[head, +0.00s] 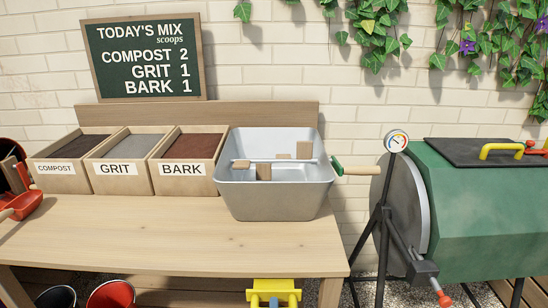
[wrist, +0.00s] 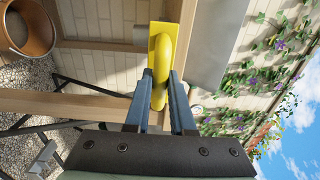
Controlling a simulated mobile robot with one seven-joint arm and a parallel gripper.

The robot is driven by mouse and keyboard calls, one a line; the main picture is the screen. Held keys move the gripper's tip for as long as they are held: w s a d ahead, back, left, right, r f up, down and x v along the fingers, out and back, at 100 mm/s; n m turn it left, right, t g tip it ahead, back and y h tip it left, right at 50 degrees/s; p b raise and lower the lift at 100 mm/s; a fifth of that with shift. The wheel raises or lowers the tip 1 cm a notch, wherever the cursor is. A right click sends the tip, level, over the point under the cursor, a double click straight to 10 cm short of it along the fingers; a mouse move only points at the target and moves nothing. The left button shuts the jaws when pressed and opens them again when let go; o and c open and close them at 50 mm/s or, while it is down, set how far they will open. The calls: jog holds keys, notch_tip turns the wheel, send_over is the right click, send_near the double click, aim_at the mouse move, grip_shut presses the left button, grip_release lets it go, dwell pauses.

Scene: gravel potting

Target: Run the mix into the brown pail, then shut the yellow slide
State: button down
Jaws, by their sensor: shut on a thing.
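My gripper (wrist: 160,88) is shut on the handle of the yellow slide (wrist: 159,50) in the wrist view. In the head view the yellow slide (head: 274,291) sticks out below the front edge of the bench, with my gripper (head: 274,302) at it, partly cut off by the picture edge. A grey metal mixing tub (head: 275,200) stands on the bench above; wooden paddles show inside and I see no mix in the visible part. The brown pail (wrist: 50,45) shows at the upper left of the wrist view; its contents are unclear.
Bins of compost (head: 65,177), grit (head: 122,177) and bark (head: 182,180) stand left of the tub. A red scoop (head: 22,206) lies at far left. A red bucket (head: 112,294) stands below the bench. A green drum (head: 490,210) is at right. The bench front (head: 150,235) is clear.

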jog(key=shift+w+a+r+b, duration=0.1)
jog(key=shift+w+a+b, duration=0.2)
jog(key=shift+w+b, duration=0.45)
jog(key=shift+w, duration=0.15)
jog(key=shift+w, duration=0.1)
jog(key=c, duration=0.8)
grip_release()
jog(key=shift+c, duration=0.2)
jog(key=o, duration=0.4)
jog(key=shift+d, duration=0.2)
jog(key=shift+o, duration=0.2)
jog(key=s+p, duration=0.4)
jog(key=s, duration=0.5)
